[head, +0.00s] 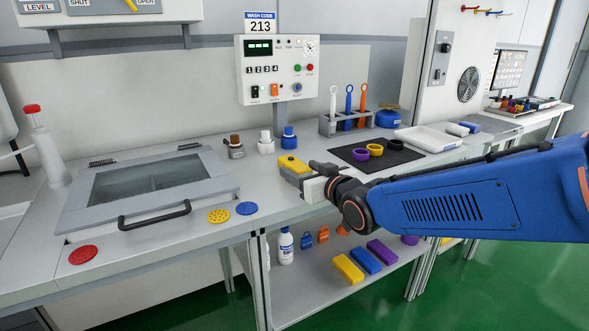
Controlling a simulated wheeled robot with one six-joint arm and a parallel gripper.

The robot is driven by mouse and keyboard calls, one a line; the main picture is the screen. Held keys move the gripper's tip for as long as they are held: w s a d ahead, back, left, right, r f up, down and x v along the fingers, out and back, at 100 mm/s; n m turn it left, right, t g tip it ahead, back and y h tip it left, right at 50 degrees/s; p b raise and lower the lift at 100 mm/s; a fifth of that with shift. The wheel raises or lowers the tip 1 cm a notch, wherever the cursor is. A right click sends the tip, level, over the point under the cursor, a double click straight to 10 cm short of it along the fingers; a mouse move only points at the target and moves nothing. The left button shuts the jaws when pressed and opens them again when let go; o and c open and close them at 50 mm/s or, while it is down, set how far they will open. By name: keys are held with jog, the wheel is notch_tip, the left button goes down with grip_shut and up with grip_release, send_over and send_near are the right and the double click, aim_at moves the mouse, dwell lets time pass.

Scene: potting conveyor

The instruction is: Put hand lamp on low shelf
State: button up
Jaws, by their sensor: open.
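A small yellow block-like item (291,163) with a dark spot on top sits near the front edge of the counter; it may be the hand lamp, but I cannot tell for sure. My gripper (307,176) is open right beside it, reaching in from the right. Whether the jaws are around the item or touch it is not clear, as my gripper partly hides it. The low shelf (310,296) is under the counter, below my gripper.
The shelf holds a white bottle (286,246), small padlock-shaped items and yellow (348,269), blue and purple blocks; its front left is bare. On the counter are a lidded basin (75,215), small bottles, a tool rack (326,125) and a black mat (415,157) with rings.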

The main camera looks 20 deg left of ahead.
aim_at(294, 166)
jog(key=shift+x, duration=2.5)
jog(key=shift+w+d, duration=0.15)
jog(key=c, duration=1.3)
